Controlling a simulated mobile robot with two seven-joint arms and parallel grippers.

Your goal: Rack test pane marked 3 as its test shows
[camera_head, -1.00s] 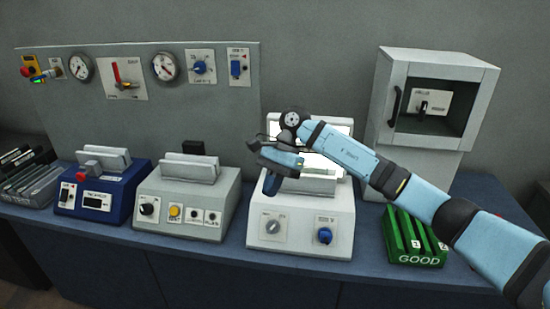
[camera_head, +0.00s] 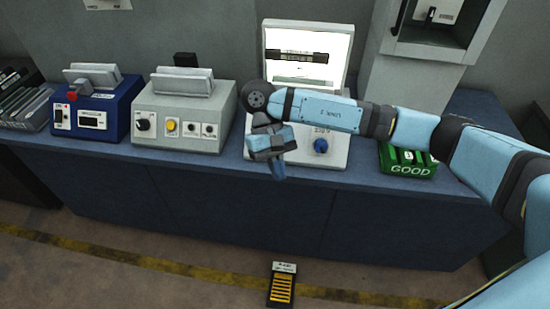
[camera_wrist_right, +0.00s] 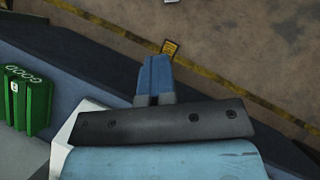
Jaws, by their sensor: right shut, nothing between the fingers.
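My right gripper (camera_head: 279,170) is shut and empty, pointing down in front of the white tester with the lit screen (camera_head: 330,55). In the right wrist view its blue fingers (camera_wrist_right: 154,78) are together, with the floor beyond them. The green rack marked GOOD (camera_head: 408,165) stands to the right with panes in it; it also shows in the right wrist view (camera_wrist_right: 28,100). Pale plates stand in the blue tester (camera_head: 98,120) and the grey tester (camera_head: 182,112). I cannot read a mark 3 on any pane. My left gripper is not in view.
A yellow-striped pedal (camera_head: 281,288) lies on the floor before the bench (camera_head: 230,200), near a yellow floor line. A rack with dark and grey panes (camera_head: 22,108) is at the far left. A grey cabinet (camera_head: 435,50) stands behind the GOOD rack.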

